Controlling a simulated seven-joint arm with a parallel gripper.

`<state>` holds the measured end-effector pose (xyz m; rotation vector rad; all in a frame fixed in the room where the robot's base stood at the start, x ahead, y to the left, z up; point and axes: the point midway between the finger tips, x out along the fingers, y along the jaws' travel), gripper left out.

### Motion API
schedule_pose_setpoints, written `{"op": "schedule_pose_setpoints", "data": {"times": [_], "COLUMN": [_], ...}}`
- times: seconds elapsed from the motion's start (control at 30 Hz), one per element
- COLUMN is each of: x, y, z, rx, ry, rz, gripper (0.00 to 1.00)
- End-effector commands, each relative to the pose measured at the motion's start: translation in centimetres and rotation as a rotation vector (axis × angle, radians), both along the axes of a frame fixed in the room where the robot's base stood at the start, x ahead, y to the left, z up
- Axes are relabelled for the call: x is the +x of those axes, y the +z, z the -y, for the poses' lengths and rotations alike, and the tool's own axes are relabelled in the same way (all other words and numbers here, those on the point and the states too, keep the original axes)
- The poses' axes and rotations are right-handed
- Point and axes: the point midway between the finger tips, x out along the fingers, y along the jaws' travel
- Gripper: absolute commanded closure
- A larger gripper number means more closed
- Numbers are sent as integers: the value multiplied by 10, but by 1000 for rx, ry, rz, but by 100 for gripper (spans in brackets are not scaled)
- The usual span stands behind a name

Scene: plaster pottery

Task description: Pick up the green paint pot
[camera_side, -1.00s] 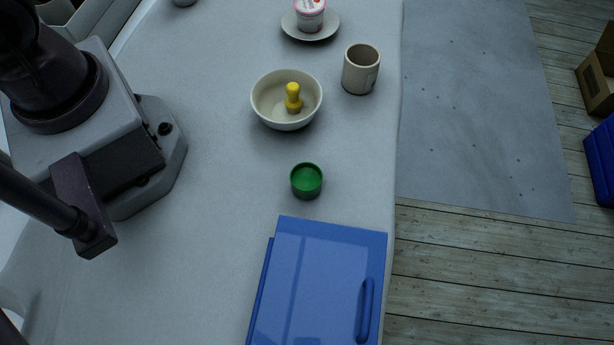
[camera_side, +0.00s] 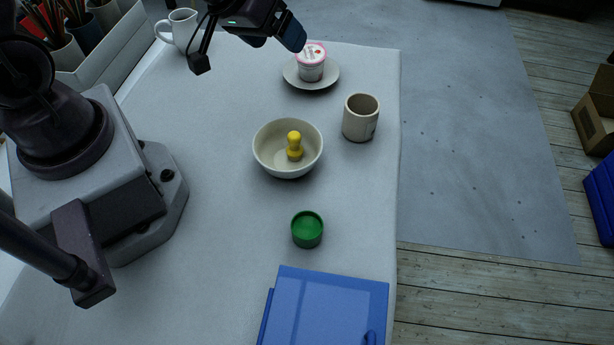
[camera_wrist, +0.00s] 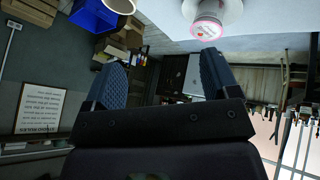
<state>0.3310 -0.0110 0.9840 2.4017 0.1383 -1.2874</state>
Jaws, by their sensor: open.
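The green paint pot (camera_side: 307,230) stands upright on the white table in the side view, between the cream bowl and the blue box. My gripper (camera_side: 297,33) is at the top of the side view, above the far part of the table and well away from the pot. In the wrist view my gripper (camera_wrist: 163,72) shows two dark blue fingers spread apart with nothing between them. The green pot is not in the wrist view.
A cream bowl (camera_side: 266,161) holds a yellow stamp-like piece (camera_side: 294,146). A mug (camera_side: 361,118), a pink-lidded cup (camera_side: 311,62) on a saucer (camera_side: 290,76), and a white jug (camera_side: 181,28) stand farther back. A blue box (camera_side: 325,305) lies in front. Table is clear left of the pot.

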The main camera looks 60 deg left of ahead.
Motion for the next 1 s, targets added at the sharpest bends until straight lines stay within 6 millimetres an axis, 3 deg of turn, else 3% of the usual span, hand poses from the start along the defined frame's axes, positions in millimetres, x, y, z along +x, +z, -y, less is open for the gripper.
{"op": "schedule_pose_setpoints", "data": {"times": [0.03, 0.1, 0.23, 0.4, 0.53, 0.6, 0.8, 1.0], "x": [-2, -4, -18, -43, -59, -67, -97, -117], "y": [-22, -43, -69, -75, -64, -70, -122, -148], "z": [11, 31, 71, 118, 142, 148, 155, 159], "rx": [-99, -256, -592, -1055, -1391, -1503, -1562, -1552], "ry": [6, 19, 61, 144, 224, 320, 711, 930], "rz": [-26, -48, -124, -267, -398, -493, -777, -920], "gripper": [19, 19, 19, 19, 19, 19, 19, 19]}}
